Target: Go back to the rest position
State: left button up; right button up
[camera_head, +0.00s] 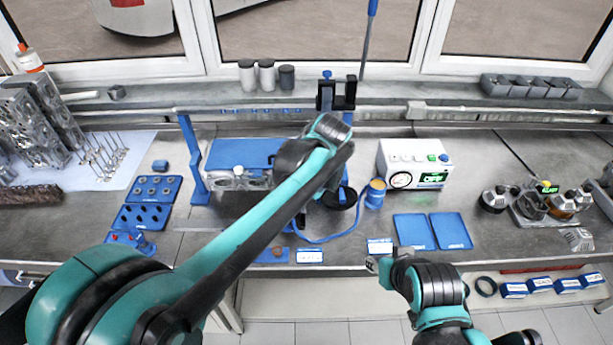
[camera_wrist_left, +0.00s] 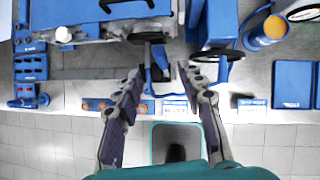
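My left arm, teal and black, comes in from the lower left in the head view and reaches over the middle of the bench. Its gripper is hidden behind the arm there. In the left wrist view my left gripper (camera_wrist_left: 161,74) has its two fingers well apart with nothing held between them. It hangs over the front part of the bench, near a blue stand (camera_wrist_left: 212,22). My right gripper (camera_head: 384,268) is low in the head view at the bench's front edge, right of centre. Its fingers are too small and turned away to tell whether they are open.
The grey bench (camera_head: 345,247) holds a white control box (camera_head: 414,164), two blue mats (camera_head: 432,231), blue trays (camera_head: 153,189) and an orange-topped blue can (camera_head: 375,193). Piston parts (camera_head: 494,199) stand at right. Metal blocks and valves (camera_head: 104,152) stand at left. Bare bench lies between mats and pistons.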

pick_arm(q)
jog(key=shift+s+d+r, duration=0.1)
jog(key=shift+s+r, duration=0.15)
jog(key=shift+r, duration=0.2)
jog(key=s+a+f+n+b, duration=0.2)
jog(key=s+a+n+b, duration=0.1)
jog(key=s+a+n, duration=0.3)
jog(key=s+a+f+n+b, duration=0.3)
jog(key=s+a+n, duration=0.25)
jog(key=n, duration=0.35)
jog(key=s+a+f+n+b, duration=0.2)
jog(key=s+a+f+n, duration=0.2)
jog(key=n, duration=0.5)
jog(key=s+a+f+n+t+h+b, duration=0.1)
jog(key=s+a+f+n+b, duration=0.2)
jog(key=s+f+n, duration=0.4)
jog(key=s+a+n, duration=0.1)
jog(key=n, duration=0.2)
jog(key=shift+s+h, duration=0.25)
jog(key=shift+h, duration=0.05)
jog(key=shift+f, duration=0.1)
